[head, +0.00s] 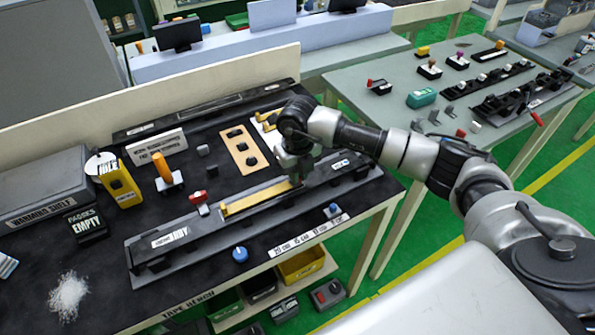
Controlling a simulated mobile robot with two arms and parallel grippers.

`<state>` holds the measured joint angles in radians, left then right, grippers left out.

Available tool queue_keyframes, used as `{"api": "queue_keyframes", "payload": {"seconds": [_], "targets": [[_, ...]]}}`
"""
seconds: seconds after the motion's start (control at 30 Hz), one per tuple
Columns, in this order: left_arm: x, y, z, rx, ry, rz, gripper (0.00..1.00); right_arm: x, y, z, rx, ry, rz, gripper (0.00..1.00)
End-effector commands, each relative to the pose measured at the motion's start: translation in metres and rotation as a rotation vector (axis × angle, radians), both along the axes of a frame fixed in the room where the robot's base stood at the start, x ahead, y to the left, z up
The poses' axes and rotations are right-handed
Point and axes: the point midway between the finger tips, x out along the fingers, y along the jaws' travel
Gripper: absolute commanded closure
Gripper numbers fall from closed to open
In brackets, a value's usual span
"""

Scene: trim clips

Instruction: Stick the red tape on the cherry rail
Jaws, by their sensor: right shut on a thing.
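A long dark rail (160,250) with a white label lies across the front of the black bench; I cannot tell if it is the cherry rail. A yellow strip (250,201) lies along its middle. My right gripper (296,180) points down at the strip's right end and is shut, seemingly on that end; the fingertips are small and partly hidden. A small red-topped block (199,198) stands just behind the rail, left of the strip; I cannot tell whether it is the red tape. My left gripper is not in view.
Behind the rail stand an orange-handled piece (166,172), a yellow block (120,183) and a tan plate with holes (243,151). A blue knob (240,254) sits at the front edge. White grains (68,296) lie front left. A grey table (400,80) with more parts stands right.

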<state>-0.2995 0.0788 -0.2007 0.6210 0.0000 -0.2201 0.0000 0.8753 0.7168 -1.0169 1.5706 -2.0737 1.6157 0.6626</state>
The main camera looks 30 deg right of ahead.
Motion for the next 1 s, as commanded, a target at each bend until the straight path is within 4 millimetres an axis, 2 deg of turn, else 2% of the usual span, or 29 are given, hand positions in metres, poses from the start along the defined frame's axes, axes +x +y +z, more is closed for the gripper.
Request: {"api": "queue_keyframes", "payload": {"seconds": [0.43,0.47,0.63,0.67,1.0], "targets": [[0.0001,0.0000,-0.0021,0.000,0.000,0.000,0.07,0.0000,0.0000,0.0003,0.000,0.000,0.000,1.00],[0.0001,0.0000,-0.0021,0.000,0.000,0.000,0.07,0.0000,0.0000,0.0002,0.000,0.000,0.000,0.87],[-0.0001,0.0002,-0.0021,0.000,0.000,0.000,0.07,0.0000,-0.0001,0.0002,0.000,0.000,0.000,0.61],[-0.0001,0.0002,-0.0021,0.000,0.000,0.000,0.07,0.0000,0.0000,0.0002,0.000,0.000,0.000,0.58],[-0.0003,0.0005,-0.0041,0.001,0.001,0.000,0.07,0.0006,0.0000,0.0051,0.001,-0.002,0.000,0.58]]}}
